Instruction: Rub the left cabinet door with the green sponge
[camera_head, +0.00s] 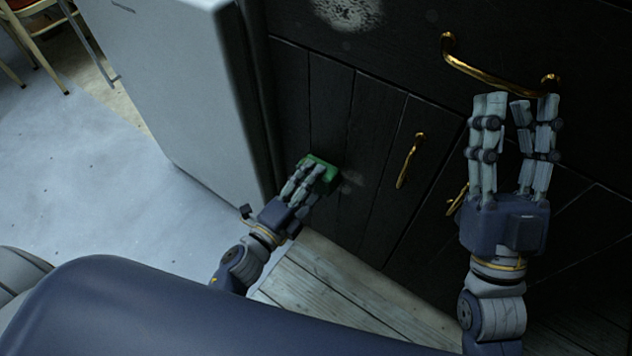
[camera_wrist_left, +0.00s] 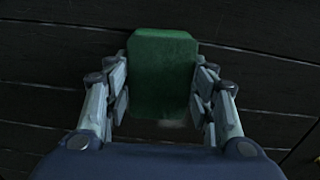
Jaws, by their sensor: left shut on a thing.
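The green sponge (camera_head: 325,172) is at the left cabinet door (camera_head: 375,125), a dark planked panel with a brass handle. My left gripper (camera_head: 314,175) is shut on the sponge, which lies against or very near the door; exact contact cannot be told. In the left wrist view the sponge (camera_wrist_left: 163,72) sits between the fingers (camera_wrist_left: 160,85) with the dark planks behind it. A pale smudge shows on the door just right of the sponge, and a faint one below it in the wrist view. My right gripper (camera_head: 516,105) is open and empty, before the upper drawer front.
A brass drawer handle (camera_head: 495,78) is just behind my right fingertips. The door's brass handle (camera_head: 410,160) is right of the sponge. A pale grey appliance (camera_head: 180,75) stands close at the left. A whitish patch (camera_head: 348,12) marks the drawer front. Wooden boards (camera_head: 345,295) lie below.

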